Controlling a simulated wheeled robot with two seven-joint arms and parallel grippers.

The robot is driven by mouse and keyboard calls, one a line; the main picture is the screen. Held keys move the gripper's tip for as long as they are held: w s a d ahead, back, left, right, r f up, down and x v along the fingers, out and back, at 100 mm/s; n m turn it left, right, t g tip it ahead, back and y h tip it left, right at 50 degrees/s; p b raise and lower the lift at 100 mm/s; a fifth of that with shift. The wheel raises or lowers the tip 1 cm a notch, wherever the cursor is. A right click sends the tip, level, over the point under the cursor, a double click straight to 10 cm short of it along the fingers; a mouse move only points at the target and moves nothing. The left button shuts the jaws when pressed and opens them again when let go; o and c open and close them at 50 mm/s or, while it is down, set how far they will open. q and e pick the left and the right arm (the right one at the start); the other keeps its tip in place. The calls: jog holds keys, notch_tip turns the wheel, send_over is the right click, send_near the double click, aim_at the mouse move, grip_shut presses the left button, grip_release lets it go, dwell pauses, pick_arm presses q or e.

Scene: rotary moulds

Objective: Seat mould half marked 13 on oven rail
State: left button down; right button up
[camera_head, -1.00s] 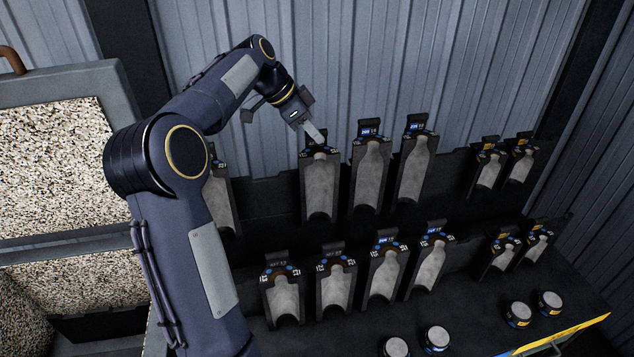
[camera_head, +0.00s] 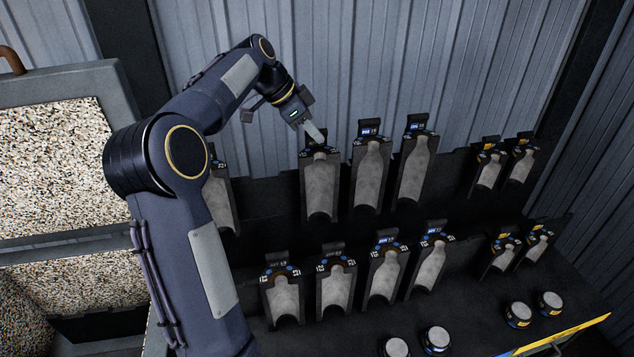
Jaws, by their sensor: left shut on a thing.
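My left gripper (camera_head: 315,135) is at the top tab of a mould half (camera_head: 320,185) in the back row and is shut on it. This mould half is dark with a grey bottle-shaped cavity and stands upright. The gripper hides its top label, so I cannot read its number. More dark mould halves stand beside it in the back row, such as one to its right (camera_head: 369,175). The front row holds similar halves, such as one at its left end (camera_head: 284,296). Their labels are too small to read surely. My right gripper is not in view. I cannot identify an oven rail surely.
Short mould halves (camera_head: 488,166) stand at the right of both rows. Several round dark pieces with grey tops (camera_head: 436,339) lie on the dark table (camera_head: 470,310). Grey bins of speckled granules (camera_head: 50,165) are at the left. A corrugated wall (camera_head: 450,70) closes the back.

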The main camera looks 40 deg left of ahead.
pick_arm(q)
jog(key=shift+r, duration=0.5)
jog(key=shift+r+p, duration=1.1)
jog(key=shift+p, duration=0.05)
jog(key=shift+r+p, duration=0.35)
jog(key=shift+r, duration=0.9)
jog(key=shift+r, duration=2.85)
